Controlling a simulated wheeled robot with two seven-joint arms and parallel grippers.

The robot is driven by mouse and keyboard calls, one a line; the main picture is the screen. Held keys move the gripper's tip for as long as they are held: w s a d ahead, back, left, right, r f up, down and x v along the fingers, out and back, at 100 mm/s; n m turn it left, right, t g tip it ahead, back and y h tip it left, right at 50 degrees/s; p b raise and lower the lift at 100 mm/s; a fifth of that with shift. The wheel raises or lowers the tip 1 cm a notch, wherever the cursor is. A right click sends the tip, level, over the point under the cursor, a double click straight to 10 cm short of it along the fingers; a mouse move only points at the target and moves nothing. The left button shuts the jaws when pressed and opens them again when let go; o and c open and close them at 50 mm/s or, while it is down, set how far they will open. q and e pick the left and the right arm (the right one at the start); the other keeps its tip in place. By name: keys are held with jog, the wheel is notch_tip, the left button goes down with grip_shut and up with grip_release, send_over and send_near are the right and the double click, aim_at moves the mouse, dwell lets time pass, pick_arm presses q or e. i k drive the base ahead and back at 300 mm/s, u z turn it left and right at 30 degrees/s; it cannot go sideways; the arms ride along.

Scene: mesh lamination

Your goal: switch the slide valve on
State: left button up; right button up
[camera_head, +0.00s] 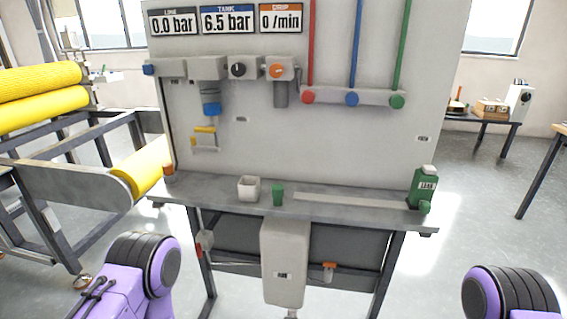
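A row of grey air-line units is fixed to the upright panel in the head view. At its left end is a small grey block with a blue end piece (148,70), which may be the slide valve; I cannot tell its position for sure. The displays read LINE 0.0 bar (173,22), TANK 6.5 bar (227,19) and DRIP 0 /min (281,18). Purple links of my two arms show at the lower left and lower right. Neither gripper is in view.
A black knob (238,70) and an orange knob (277,71) sit along the row. A frame with yellow rolls (45,103) stands left.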

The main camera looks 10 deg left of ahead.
aim_at(148, 69)
jog(key=u, duration=2.45)
jog(key=i, duration=2.65)
jog(key=z, duration=3.2)
jog(key=i, duration=0.35)
jog(key=u, duration=0.05)
